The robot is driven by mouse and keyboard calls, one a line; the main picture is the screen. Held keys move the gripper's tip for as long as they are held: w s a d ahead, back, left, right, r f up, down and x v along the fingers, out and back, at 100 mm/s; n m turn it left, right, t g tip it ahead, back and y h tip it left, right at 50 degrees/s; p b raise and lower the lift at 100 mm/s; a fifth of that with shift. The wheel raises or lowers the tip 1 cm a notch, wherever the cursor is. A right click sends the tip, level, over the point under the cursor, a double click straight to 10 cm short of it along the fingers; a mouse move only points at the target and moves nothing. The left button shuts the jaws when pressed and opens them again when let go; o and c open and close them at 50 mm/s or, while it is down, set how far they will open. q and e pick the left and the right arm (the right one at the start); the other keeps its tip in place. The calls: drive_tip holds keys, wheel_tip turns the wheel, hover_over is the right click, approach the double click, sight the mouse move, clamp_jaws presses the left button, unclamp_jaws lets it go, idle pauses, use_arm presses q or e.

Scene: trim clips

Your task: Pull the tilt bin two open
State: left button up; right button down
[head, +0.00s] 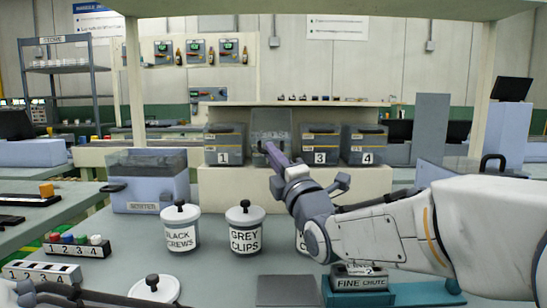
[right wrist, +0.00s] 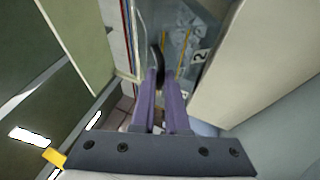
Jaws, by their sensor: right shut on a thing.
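Tilt bin two (head: 271,124) is in the row between the bins marked 1 and 3, partly hidden behind my right gripper in the head view. It stands out of line with its neighbours and appears tilted; how far I cannot tell.
Bins 1 (head: 224,144), 3 (head: 320,144) and 4 (head: 364,144) flank bin two. White canisters for black screws (head: 180,228) and grey clips (head: 244,230) stand in front. The fine chute block (head: 362,284) lies under my right arm. A clear-lidded box (head: 148,180) stands left.

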drive_tip(key=shift+f, duration=0.3)
drive_tip(key=c, duration=1)
unclamp_jaws()
drive_tip(key=shift+c, duration=0.2)
drive_tip(key=shift+o, duration=0.6)
drive_tip(key=shift+r, duration=0.1)
drive_tip(key=s+d+p, duration=0.1)
drive_tip(key=s+d, duration=0.5)
drive_tip(key=s, duration=0.5)
drive_tip(key=shift+s+d+f, duration=0.2)
drive_tip(key=shift+s+f, duration=0.05)
